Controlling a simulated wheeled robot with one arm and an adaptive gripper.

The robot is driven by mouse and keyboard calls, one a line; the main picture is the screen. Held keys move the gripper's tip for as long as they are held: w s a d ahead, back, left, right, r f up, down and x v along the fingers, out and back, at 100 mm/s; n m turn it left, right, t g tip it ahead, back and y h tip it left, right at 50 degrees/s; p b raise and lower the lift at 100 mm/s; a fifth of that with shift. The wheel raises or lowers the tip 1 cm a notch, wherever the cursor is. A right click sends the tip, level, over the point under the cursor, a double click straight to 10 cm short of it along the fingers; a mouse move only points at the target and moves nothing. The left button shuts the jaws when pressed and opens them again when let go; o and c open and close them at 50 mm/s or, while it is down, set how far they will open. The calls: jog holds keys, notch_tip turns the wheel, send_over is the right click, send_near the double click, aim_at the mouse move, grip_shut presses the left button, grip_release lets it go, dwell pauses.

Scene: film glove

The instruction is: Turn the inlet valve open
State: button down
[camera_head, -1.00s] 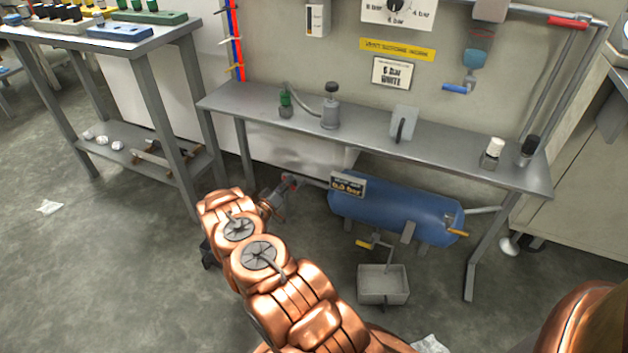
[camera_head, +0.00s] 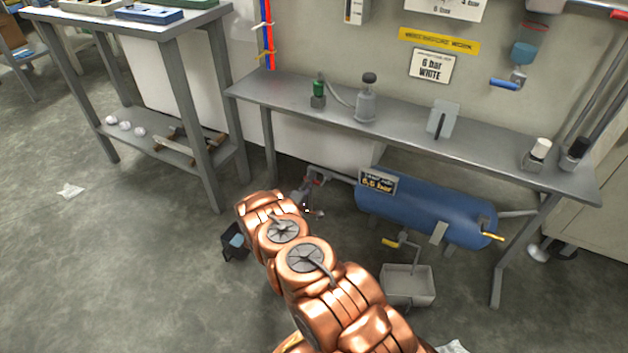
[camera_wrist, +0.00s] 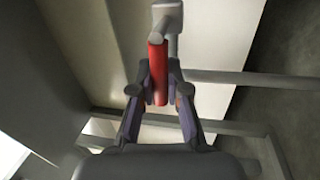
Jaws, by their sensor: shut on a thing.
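The inlet valve's red lever (camera_wrist: 157,58) hangs from a pale grey valve body (camera_wrist: 165,16) in the wrist view. My gripper (camera_wrist: 156,92) is shut on the lever, one finger on each side of its lower part. In the head view, the valve (camera_head: 314,179) shows as a small red and grey patch at the left end of the blue tank (camera_head: 420,208). My copper arm reaches down to it and hides part of the gripper there. The lever's exact angle is hard to tell in the head view.
A steel bench (camera_head: 410,130) stands above the tank. A yellow-handled drain tap (camera_head: 391,242) is over a grey tray (camera_head: 408,284) below the tank. A dark box (camera_head: 235,241) is on the floor left of my arm. The floor further left is mostly clear.

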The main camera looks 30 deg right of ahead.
jog(key=shift+f+n, duration=0.1)
jog(key=shift+n, duration=0.3)
jog(key=c, duration=1.1)
grip_release()
jog(key=shift+s, duration=0.1)
jog(key=shift+c, duration=0.2)
jog(key=shift+a, duration=0.1)
jog(key=v, duration=1.2)
